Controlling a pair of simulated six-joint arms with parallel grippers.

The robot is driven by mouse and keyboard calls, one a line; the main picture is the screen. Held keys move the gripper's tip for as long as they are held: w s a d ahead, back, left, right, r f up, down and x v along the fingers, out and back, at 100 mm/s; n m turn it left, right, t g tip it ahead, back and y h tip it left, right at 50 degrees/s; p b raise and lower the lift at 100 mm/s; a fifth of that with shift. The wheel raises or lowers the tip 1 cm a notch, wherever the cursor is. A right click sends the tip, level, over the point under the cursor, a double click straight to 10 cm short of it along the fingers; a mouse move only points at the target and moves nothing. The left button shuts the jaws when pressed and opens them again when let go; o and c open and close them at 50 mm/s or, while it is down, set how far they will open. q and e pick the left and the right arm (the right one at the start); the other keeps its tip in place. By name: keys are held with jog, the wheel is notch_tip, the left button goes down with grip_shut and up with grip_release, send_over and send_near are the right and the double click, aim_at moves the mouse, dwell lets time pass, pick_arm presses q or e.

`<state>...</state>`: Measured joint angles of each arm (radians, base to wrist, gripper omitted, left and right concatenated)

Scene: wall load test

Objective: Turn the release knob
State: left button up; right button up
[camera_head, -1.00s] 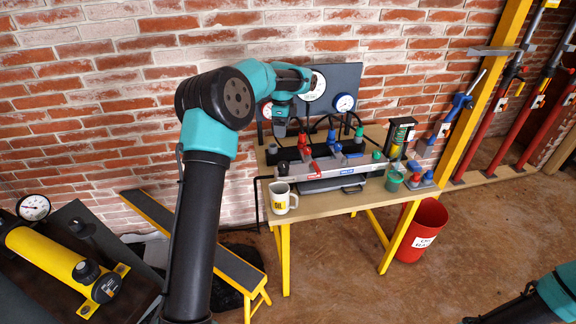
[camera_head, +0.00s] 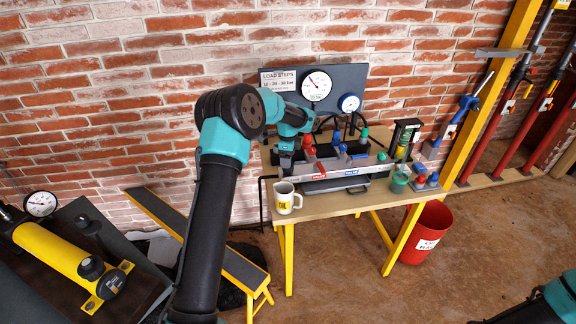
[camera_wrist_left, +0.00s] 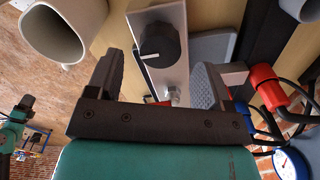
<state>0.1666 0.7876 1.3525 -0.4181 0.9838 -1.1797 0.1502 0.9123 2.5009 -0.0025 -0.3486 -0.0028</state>
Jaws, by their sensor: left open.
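The release knob (camera_wrist_left: 159,45) is a round black knob with a white pointer line. In the left wrist view it sits on the end of a grey metal bar (camera_wrist_left: 172,20). My left gripper (camera_wrist_left: 156,62) is open, with one finger on each side of the knob's direction; I cannot tell whether the fingers touch it. In the head view the left gripper (camera_head: 287,163) is at the left end of the bar (camera_head: 345,168) on the workbench, and it hides the knob there. My right gripper is outside the views.
A white mug (camera_head: 285,198) stands close by at the bench's (camera_head: 330,206) front left corner.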

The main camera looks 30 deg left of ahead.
pick_arm(q)
jog(key=shift+f, duration=2)
jog(key=shift+c, duration=0.3)
jog(key=c, duration=0.9)
jog(key=shift+o, duration=0.2)
